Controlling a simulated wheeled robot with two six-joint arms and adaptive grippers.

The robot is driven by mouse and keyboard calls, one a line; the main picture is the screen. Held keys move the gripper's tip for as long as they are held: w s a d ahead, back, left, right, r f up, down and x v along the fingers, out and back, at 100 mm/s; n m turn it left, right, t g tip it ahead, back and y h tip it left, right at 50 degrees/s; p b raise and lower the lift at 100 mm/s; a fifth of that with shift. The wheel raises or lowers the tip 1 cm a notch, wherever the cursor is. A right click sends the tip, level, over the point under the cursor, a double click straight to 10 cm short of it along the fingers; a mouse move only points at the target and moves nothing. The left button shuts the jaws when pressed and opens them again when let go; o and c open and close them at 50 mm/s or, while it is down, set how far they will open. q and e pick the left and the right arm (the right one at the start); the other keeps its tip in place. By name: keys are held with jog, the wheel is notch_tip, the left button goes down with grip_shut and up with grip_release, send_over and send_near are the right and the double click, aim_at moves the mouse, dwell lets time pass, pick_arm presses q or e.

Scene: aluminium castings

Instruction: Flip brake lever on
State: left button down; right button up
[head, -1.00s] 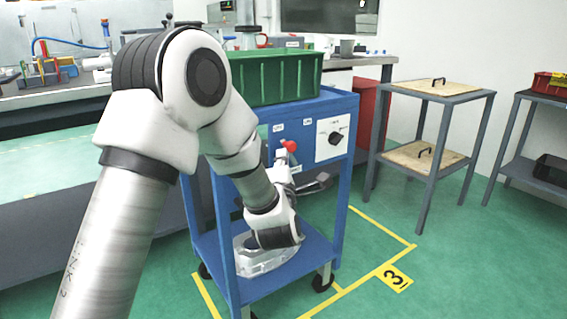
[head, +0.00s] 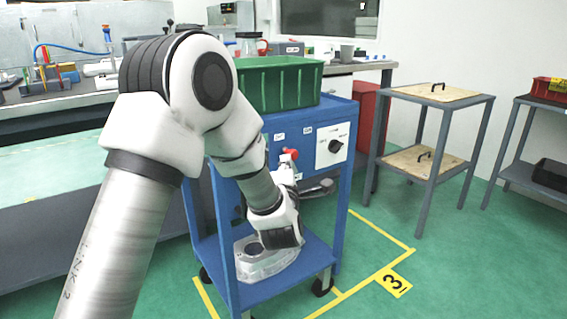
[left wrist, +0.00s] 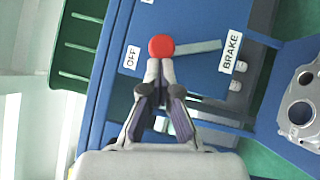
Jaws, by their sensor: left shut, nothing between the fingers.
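The brake lever is a grey bar with a red knob (head: 291,153) on the front of the blue cart (head: 342,190). In the left wrist view, the knob (left wrist: 161,46) is close to the OFF label (left wrist: 131,57), and the bar (left wrist: 198,48) runs from it toward the BRAKE label (left wrist: 232,50). The bar points toward the OFF side. My left gripper (left wrist: 160,66) is shut and empty, its tips right at the knob's edge; whether they touch is unclear. In the head view its fingers are partly hidden by my arm. My right gripper is not in view.
A green bin (head: 280,85) stands on the cart top. A rotary switch (head: 335,146) is right of the lever. An aluminium casting (head: 262,264) lies on the lower shelf. Grey stands (head: 440,98) are to the right, with clear green floor between.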

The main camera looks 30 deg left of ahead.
pick_arm(q)
jog(key=w+d+r+m+g+h+p, duration=0.1)
jog(key=w+d+r+m+g+p, duration=0.2)
jog(key=p, duration=1.6)
jog(key=shift+w+m+g+h, duration=0.4)
jog(key=shift+w+m+g, duration=0.7)
jog(key=shift+w+m, duration=0.85)
